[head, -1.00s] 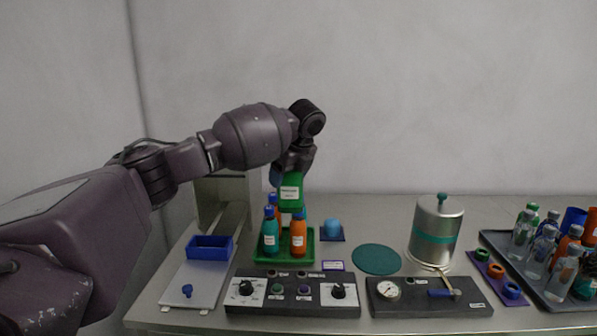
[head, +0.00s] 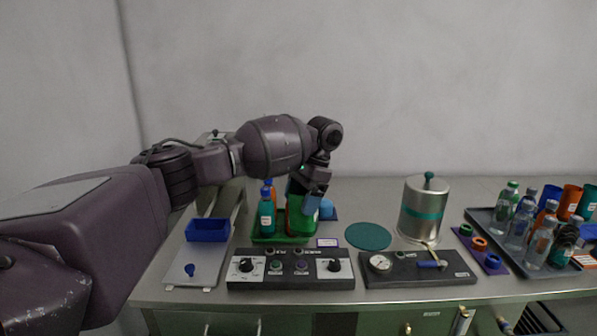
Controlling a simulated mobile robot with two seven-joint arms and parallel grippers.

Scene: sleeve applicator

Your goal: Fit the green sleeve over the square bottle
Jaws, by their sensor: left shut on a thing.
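My left gripper (head: 313,188) is over the right side of the small green tray (head: 262,239), pointing down. It is shut on the green sleeve (head: 303,214), whose upper part is partly hidden by the fingers. The sleeve is low at the tray, where an orange bottle stands. Orange shows beside the sleeve, but I cannot tell whether the sleeve is around that bottle or in front of it. A teal bottle (head: 266,217) stands upright to the left, with a blue-capped orange bottle (head: 270,187) behind it. I cannot tell which bottle is square. My right gripper is out of view.
A knob panel (head: 290,282) and a gauge panel (head: 410,278) line the front. A blue bin (head: 207,230) stands left, a teal disc (head: 368,236) and metal canister (head: 424,208) right. A tray (head: 490,232) of several bottles is far right.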

